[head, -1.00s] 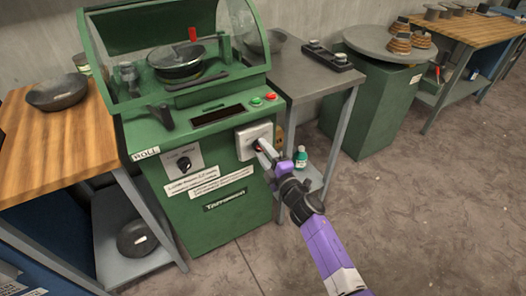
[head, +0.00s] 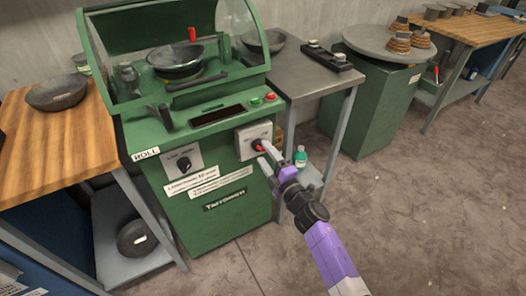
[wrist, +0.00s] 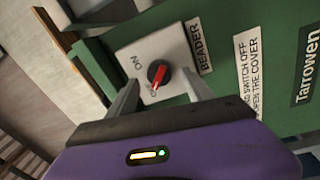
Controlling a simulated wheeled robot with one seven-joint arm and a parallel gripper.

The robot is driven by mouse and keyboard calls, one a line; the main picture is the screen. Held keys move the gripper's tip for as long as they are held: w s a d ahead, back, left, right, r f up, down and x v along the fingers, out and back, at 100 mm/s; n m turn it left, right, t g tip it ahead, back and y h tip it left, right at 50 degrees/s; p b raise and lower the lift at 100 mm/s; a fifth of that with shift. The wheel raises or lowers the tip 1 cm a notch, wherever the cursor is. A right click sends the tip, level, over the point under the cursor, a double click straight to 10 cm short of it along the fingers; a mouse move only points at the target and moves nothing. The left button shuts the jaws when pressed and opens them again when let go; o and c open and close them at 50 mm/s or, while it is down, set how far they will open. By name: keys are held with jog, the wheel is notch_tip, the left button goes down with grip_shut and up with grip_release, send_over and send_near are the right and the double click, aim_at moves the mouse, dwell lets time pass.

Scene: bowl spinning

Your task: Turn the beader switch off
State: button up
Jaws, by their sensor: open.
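The beader switch (head: 254,140) is a light grey box on the green machine's front, with a round black knob and a red handle (wrist: 158,77). In the wrist view, the red handle points at the partly hidden OFF mark, away from the ON mark.
A grey side table (head: 310,75) stands close right of the switch. Open floor lies to the right.

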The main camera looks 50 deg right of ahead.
jog(key=v, duration=0.5)
jog(key=shift+s, duration=0.3)
jog(key=s+a+r+m+g+y+p, duration=0.1)
jog(key=s+a+r+m, duration=0.3)
jog(key=s, duration=0.7)
jog(key=s+a+r+m+g+y+p, duration=0.1)
jog(key=s+a+r+m+p, duration=0.3)
jog(key=s+a+r, duration=0.4)
jog(key=s+a+r+m+g+y+p, duration=0.1)
jog(key=s+a+r+m+y+p, duration=0.1)
jog(key=s+a, duration=0.9)
notch_tip(320, 180, up, 4)
jog(key=s+m+y, duration=0.1)
jog(key=s+m, duration=0.1)
jog(key=shift+s+m+p, duration=0.3)
jog(key=shift+m, duration=0.1)
